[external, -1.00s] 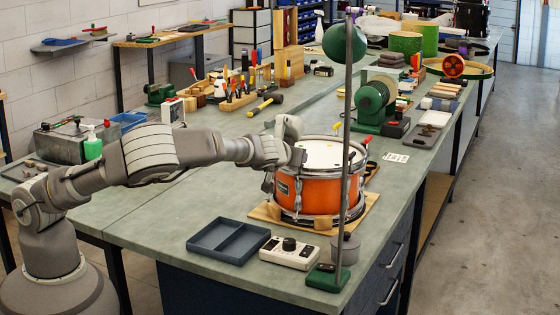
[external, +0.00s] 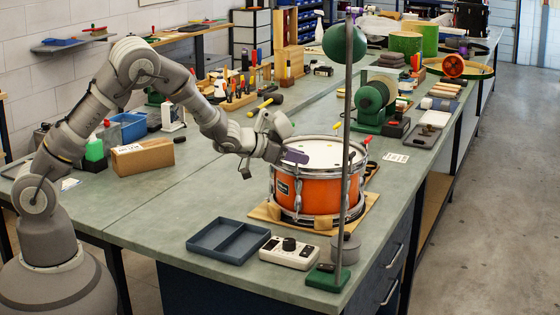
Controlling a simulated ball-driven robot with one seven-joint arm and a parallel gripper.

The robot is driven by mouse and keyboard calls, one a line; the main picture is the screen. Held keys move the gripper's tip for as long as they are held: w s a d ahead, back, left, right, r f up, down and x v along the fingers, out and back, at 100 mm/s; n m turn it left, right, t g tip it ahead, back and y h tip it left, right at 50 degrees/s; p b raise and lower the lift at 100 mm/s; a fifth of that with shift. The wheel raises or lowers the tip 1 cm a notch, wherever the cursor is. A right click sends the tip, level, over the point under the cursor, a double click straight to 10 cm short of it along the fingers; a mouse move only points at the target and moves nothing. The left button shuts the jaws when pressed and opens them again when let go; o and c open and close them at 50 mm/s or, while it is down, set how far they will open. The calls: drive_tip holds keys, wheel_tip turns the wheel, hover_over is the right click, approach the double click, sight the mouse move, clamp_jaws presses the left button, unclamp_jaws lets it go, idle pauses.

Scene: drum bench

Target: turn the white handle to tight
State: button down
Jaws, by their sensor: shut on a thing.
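An orange snare drum (external: 312,191) with a white head (external: 318,150) and chrome rims stands on a wooden board (external: 262,212) at the near part of the bench. My gripper (external: 292,157) is at the drum's left rear rim, its wrist coming in from the left. It is shut at the rim; a purple part shows at its tip. The white handle cannot be made out; my gripper covers that spot. A yellow handle (external: 337,126) and a red handle (external: 366,140) stick up at the far and right rim.
A green stand with a tall grey pole (external: 345,200) rises in front of the drum's right side. A blue-grey tray (external: 228,240) and a white control box (external: 289,253) lie in front. A brown box (external: 143,157) sits under my arm.

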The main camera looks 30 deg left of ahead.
drive_tip(key=m+g+h+p, duration=0.1)
drive_tip(key=m+g+p, duration=0.1)
drive_tip(key=p, duration=0.3)
drive_tip(key=r+m+g+h+p, duration=0.1)
drive_tip(key=m+g+h+p, duration=0.1)
drive_tip(key=m+g+p, duration=0.1)
drive_tip(key=shift+w+m+g+h+p, duration=0.1)
drive_tip(key=shift+m+g+h+p, duration=0.2)
drive_tip(key=shift+p, duration=0.6)
drive_tip(key=m+g+p, duration=0.2)
drive_tip(key=shift+f+g+h, duration=0.25)
drive_tip(key=shift+g+h, duration=0.05)
drive_tip(key=shift+g, duration=0.1)
drive_tip(key=shift+f+m+g+p, duration=0.2)
drive_tip(key=shift+m+g+p, duration=0.6)
drive_tip(key=shift+m+g, duration=0.5)
drive_tip(key=c, duration=1.2)
unclamp_jaws()
drive_tip(key=shift+f, duration=0.1)
drive_tip(key=shift+o, duration=0.2)
